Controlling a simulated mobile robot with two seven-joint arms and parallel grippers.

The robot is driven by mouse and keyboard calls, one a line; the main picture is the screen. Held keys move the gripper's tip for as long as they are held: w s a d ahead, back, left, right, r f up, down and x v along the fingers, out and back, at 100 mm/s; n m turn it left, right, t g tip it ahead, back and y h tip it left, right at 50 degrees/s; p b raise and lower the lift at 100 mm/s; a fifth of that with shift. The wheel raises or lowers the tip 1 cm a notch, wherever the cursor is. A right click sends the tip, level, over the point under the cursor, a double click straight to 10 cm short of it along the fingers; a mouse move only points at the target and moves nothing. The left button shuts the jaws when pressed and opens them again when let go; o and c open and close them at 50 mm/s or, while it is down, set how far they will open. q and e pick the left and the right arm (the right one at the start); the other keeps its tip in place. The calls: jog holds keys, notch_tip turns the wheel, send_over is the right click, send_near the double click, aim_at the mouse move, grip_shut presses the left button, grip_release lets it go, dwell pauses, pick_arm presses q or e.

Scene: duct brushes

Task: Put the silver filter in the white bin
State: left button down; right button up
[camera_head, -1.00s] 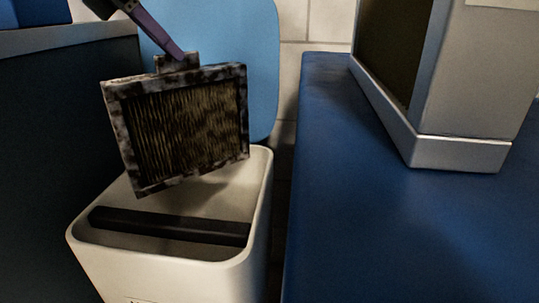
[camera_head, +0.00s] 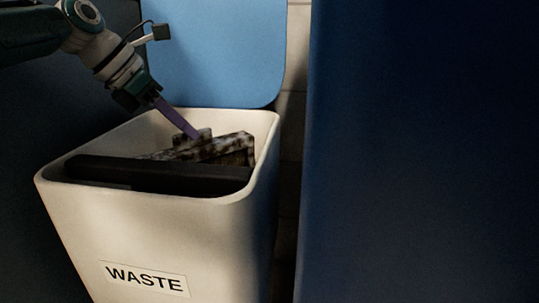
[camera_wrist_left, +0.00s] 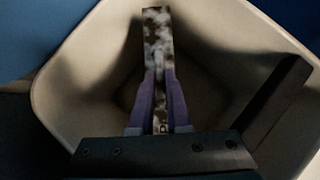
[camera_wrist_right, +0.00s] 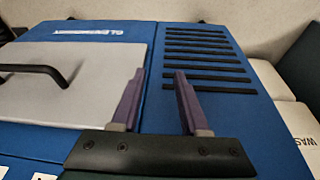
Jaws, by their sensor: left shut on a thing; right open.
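The silver filter (camera_head: 232,146), with a mottled, dirty frame, is partly inside the white bin (camera_head: 262,190), its top edge near the rim level. Its lower part is hidden by the bin's near wall and a dark bar. My left gripper (camera_head: 192,133) is shut on the filter's top tab. In the left wrist view the purple fingers of my left gripper (camera_wrist_left: 160,85) pinch the filter (camera_wrist_left: 157,30) edge-on, with the bin's pale inside walls around it. My right gripper (camera_wrist_right: 160,95) is open and empty, away from the bin.
A dark bar (camera_head: 150,172) lies across the bin's near side. The raised blue lid (camera_head: 210,55) stands behind the bin. A blue surface (camera_head: 420,150) rises close on the right. The right wrist view shows a blue unit with slots (camera_wrist_right: 205,60) and a grey panel with a handle (camera_wrist_right: 90,70).

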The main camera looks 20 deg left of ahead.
aim_at(189, 148)
pick_arm(q)
notch_tip(189, 148, down, 4)
jog(key=b, duration=0.3)
jog(key=shift+f, duration=0.15)
jog(key=c, duration=0.9)
grip_release()
jog(key=shift+r, duration=0.2)
jog(key=p+v, duration=1.1)
jog(key=p, duration=0.7)
jog(key=shift+d+r+p, duration=0.1)
jog(key=shift+p, duration=0.2)
jog(key=shift+s+a+r+p, duration=0.25)
jog(key=shift+s+p, duration=0.1)
jog(key=shift+p, duration=0.25)
